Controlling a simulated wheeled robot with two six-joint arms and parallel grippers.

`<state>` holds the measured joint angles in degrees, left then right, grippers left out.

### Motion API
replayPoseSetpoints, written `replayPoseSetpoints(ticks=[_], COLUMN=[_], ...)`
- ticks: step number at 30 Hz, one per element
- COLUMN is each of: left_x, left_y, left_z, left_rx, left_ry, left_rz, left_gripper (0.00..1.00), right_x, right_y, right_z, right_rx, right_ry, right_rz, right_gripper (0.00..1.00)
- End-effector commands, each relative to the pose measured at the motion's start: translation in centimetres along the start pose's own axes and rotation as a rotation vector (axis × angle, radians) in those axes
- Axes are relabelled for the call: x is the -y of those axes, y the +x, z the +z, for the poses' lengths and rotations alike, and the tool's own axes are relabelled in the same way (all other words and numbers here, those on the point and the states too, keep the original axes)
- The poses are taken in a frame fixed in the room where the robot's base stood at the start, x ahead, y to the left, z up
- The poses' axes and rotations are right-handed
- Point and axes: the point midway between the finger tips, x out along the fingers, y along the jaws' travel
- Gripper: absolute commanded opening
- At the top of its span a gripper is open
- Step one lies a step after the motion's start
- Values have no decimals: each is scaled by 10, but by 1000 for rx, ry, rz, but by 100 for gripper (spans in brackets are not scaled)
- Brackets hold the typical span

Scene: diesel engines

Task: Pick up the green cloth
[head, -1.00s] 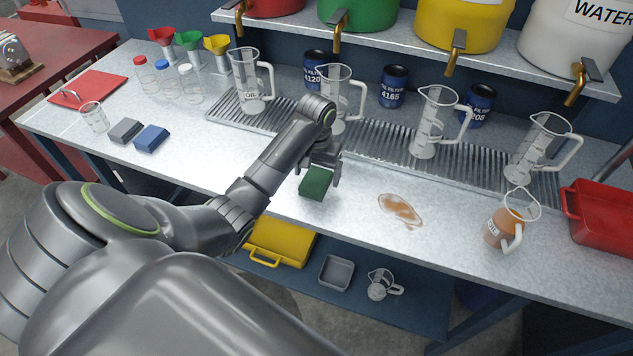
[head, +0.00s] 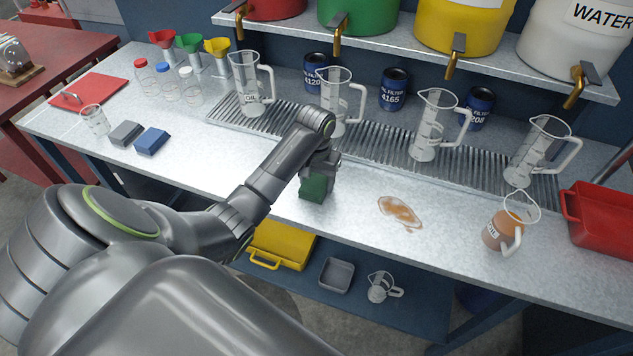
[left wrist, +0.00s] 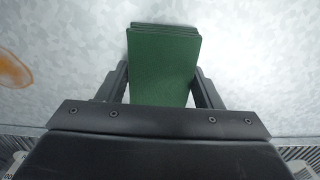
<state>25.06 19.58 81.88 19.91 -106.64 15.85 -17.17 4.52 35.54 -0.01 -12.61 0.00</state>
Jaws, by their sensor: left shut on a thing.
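The green cloth (head: 313,188) is a folded, block-like stack near the front of the metal bench. It also shows in the left wrist view (left wrist: 163,65), between the two fingers. My left gripper (head: 319,178) points down over it and is shut on it, one finger on each side. The cloth's underside is hidden, so I cannot tell whether it touches the bench. My right gripper is in neither view.
A brown oil spill (head: 400,212) lies to the right of the cloth, and a jug of orange liquid (head: 497,234) stands farther right. Clear jugs stand behind on a ribbed drain strip (head: 385,152). Grey (head: 125,132) and blue (head: 151,140) folded cloths lie left.

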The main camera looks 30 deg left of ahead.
Motion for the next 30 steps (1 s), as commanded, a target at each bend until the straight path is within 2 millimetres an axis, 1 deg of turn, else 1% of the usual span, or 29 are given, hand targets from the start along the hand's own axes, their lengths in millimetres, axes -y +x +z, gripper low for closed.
replayPoseSetpoints(ticks=[2, 5, 8, 10, 12, 15, 21, 25, 30], left_x=[0, 0, 0, 0, 0, 0, 0, 0, 0], left_y=[-4, -15, -35, -53, -68, -80, -96, -100, -100], left_z=[-1, -2, -2, -2, 0, 0, 0, 0, 0], left_rx=[-3, -5, -7, -9, 0, 0, 0, 0, 0], left_ry=[0, 0, 1, 1, -1, -1, -1, -1, -1], left_rz=[0, 1, 0, -1, 0, 0, 0, 1, 1], left_gripper=[37, 37, 37, 37, 37, 37, 37, 37, 37], right_x=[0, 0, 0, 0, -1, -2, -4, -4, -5], right_y=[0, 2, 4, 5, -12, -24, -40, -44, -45], right_z=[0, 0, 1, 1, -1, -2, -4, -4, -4], right_rx=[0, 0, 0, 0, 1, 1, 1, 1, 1], right_ry=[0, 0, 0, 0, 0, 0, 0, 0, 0], right_rz=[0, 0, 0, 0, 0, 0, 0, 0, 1], right_gripper=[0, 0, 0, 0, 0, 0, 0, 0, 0])
